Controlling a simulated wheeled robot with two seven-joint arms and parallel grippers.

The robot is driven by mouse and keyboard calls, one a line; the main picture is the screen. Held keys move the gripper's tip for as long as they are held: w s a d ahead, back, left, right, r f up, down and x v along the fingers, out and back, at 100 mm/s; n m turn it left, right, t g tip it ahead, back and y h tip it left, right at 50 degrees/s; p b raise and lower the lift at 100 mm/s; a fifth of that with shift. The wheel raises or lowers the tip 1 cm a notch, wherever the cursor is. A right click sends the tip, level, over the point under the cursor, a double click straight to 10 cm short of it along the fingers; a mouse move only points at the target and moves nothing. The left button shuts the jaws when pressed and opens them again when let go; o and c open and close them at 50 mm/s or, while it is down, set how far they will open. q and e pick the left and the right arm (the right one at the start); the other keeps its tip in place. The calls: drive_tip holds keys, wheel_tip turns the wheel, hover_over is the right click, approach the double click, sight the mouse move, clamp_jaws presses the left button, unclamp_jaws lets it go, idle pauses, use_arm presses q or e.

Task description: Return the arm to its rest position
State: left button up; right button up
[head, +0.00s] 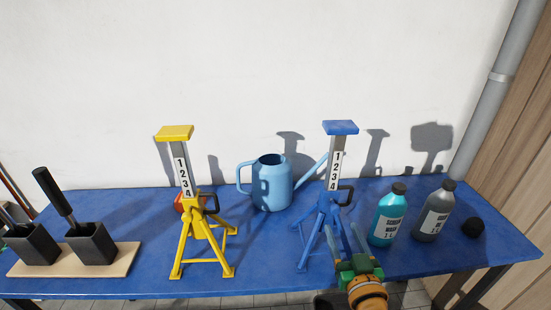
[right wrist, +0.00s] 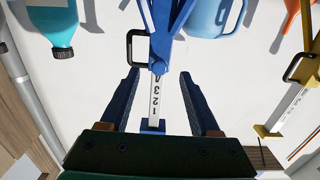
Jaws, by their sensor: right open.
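My right gripper (head: 346,232) is low at the front of the bench, in front of the blue jack stand (head: 325,225). It is open. In the right wrist view, which is upside down, the two fingers (right wrist: 159,75) stand apart, with the numbered post of the blue stand (right wrist: 155,95) showing between them. I cannot tell whether the fingers touch the stand; nothing is visibly gripped. My left gripper is not in view.
A yellow jack stand (head: 200,230), a blue watering can (head: 272,185), a teal bottle (head: 387,218) and a grey bottle (head: 434,214) stand on the blue bench top (head: 120,208). Two black holders (head: 90,243) sit on a board at left.

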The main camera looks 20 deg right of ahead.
drive_tip(key=s+a+f+n+g+y, duration=0.2)
drive_tip(key=s+a+f+n+g, duration=0.1)
drive_tip(key=s+a+f+g, duration=0.55)
drive_tip(key=s+a+f+n+g+y, duration=0.25)
drive_tip(key=s+f+g, duration=0.25)
drive_tip(key=s+f, duration=0.45)
wheel_tip(320, 180, down, 15)
drive_tip(key=s+g+b, duration=0.1)
drive_tip(key=s, duration=0.2)
drive_tip(key=s+d+f+g, duration=0.1)
drive_tip(key=s+d+f, duration=0.1)
drive_tip(key=s+f, duration=0.9)
drive_tip(key=shift+s+f+b, duration=0.2)
drive_tip(key=shift+s+b, duration=0.15)
drive_tip(key=shift+s, duration=0.15)
drive_tip(key=shift+g, duration=0.25)
